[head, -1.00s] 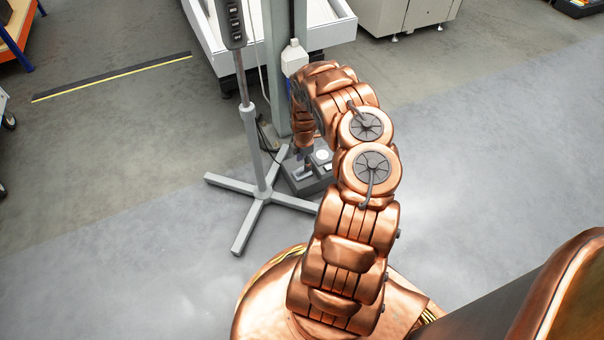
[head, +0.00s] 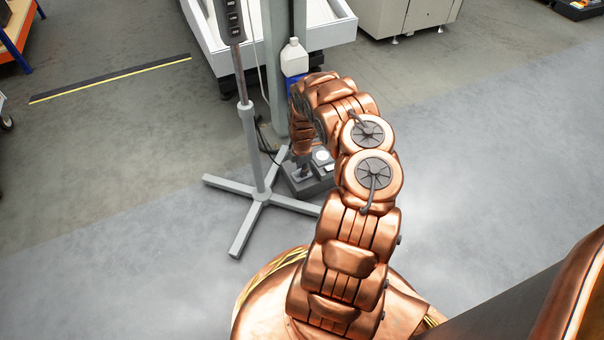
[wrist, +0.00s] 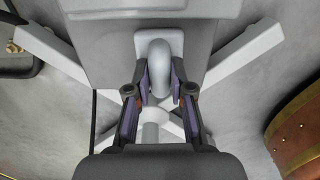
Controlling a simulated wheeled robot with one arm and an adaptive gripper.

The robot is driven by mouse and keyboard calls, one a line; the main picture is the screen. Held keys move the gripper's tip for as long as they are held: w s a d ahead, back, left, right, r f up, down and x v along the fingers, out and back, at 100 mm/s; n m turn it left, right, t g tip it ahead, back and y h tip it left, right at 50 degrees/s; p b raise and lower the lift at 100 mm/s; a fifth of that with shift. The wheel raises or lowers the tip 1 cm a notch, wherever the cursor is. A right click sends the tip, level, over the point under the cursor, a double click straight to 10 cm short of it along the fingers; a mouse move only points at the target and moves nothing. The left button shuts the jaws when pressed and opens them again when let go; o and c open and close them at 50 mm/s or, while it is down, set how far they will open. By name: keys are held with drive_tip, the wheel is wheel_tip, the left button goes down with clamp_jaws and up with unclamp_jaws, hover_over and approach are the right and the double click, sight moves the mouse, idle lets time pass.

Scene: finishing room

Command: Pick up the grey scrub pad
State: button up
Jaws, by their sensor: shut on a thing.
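The grey scrub pad (wrist: 160,76) shows in the wrist view as a pale, rounded grip on a light, flat base. My gripper (wrist: 160,92) has one finger on each side of the grip and is shut on it. The pad is over or on the dark grey box (head: 318,186); I cannot tell whether it touches the top. In the head view my arm hides most of my gripper and the pad.
A grey stand (head: 257,196) with a crossed foot is close on the left of the box. A white disc (head: 322,157) lies on the box. A white bottle (head: 294,58) and a post are behind. The floor in front is clear.

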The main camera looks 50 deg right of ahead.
clamp_jaws()
drive_tip(key=shift+r+p, duration=0.35)
drive_tip(key=shift+r, duration=0.1)
wheel_tip(320, 180, up, 4)
drive_tip(key=shift+f+p, duration=0.25)
drive_tip(key=shift+p, duration=1)
drive_tip(key=s+a+p, duration=0.3)
drive_tip(key=s+p, duration=0.4)
drive_tip(key=s+a+p, duration=0.3)
drive_tip(key=s+p, duration=0.4)
drive_tip(key=shift+s+a+r+p, duration=0.25)
drive_tip(key=shift+s+r+p, duration=0.05)
drive_tip(key=shift+r+p, duration=0.1)
drive_tip(key=shift+f, duration=0.1)
